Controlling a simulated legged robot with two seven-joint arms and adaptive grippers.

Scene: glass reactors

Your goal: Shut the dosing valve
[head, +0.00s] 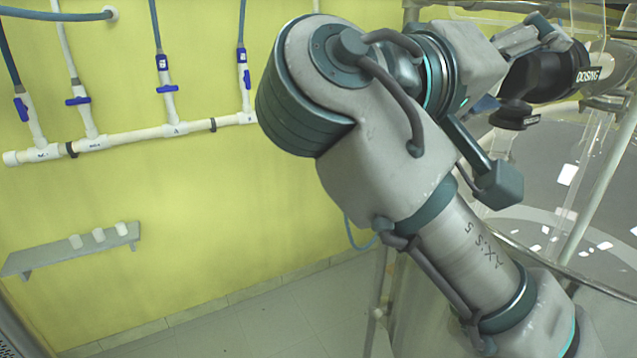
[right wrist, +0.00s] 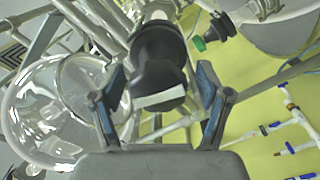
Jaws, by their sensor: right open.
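The dosing valve (head: 545,72) is a dark, thick body at the upper right of the head view, beside a label reading "DOSING" (head: 589,75). In the right wrist view the black valve handle (right wrist: 158,62) with a pale label plate stands in the middle, between the fingers. My right gripper (right wrist: 160,92) is open, one finger on each side of the handle; I cannot tell if either finger touches it. In the head view my right gripper (head: 518,68) is partly hidden by its own wrist. My left gripper is not in view.
A glass vessel (right wrist: 55,115) is left of the handle in the right wrist view, and a green-tipped black fitting (right wrist: 210,32) is at upper right. A large reactor (head: 530,165) stands at right. White pipes with blue valves (head: 130,138) and a shelf (head: 70,250) line the yellow wall.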

